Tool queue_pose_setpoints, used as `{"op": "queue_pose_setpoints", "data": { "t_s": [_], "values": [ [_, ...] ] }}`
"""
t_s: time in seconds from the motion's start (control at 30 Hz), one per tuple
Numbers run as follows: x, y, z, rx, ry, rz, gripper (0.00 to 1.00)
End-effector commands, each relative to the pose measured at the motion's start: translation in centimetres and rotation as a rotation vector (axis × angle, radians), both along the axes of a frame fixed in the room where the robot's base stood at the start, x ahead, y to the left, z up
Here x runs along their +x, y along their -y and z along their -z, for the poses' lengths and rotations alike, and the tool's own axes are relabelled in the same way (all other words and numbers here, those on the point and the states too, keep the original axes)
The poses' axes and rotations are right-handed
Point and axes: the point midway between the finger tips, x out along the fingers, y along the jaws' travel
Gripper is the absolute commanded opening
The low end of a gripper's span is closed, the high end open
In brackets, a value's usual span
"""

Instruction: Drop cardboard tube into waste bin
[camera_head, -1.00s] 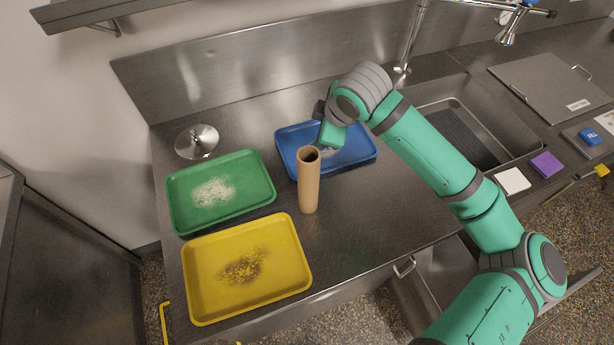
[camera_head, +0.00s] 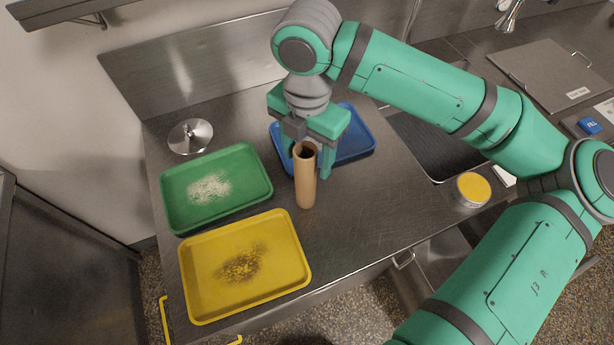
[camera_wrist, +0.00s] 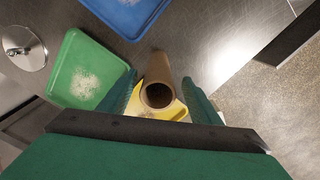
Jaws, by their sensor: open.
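The brown cardboard tube (camera_head: 306,183) stands upright on the steel counter, right of the green and yellow trays. My gripper (camera_head: 309,165) is open and points down at the tube, its fingers reaching to either side of the tube's upper part. In the wrist view the tube (camera_wrist: 157,80) shows its open dark end between the two spread fingers of my gripper (camera_wrist: 160,92). I cannot tell whether either finger touches it. No waste bin is recognisable in these views.
A green tray (camera_head: 250,156) with white powder, a yellow tray (camera_head: 290,240) with dark powder and a blue tray (camera_head: 366,140) lie around the tube. A metal disc (camera_head: 190,136) is at the back left. A round yellow-topped container (camera_head: 472,189) stands by the sink.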

Motion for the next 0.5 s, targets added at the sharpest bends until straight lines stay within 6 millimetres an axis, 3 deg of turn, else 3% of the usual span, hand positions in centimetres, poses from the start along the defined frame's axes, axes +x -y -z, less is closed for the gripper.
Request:
{"op": "queue_pose_setpoints", "data": {
  "t_s": [0.27, 0.5],
  "values": [
    [-0.1, 0.4, 2.0, 0.000, 0.000, 0.011, 0.57],
    [-0.2, 0.0, 5.2, -0.001, -0.001, 0.015, 0.57]
  ]
}}
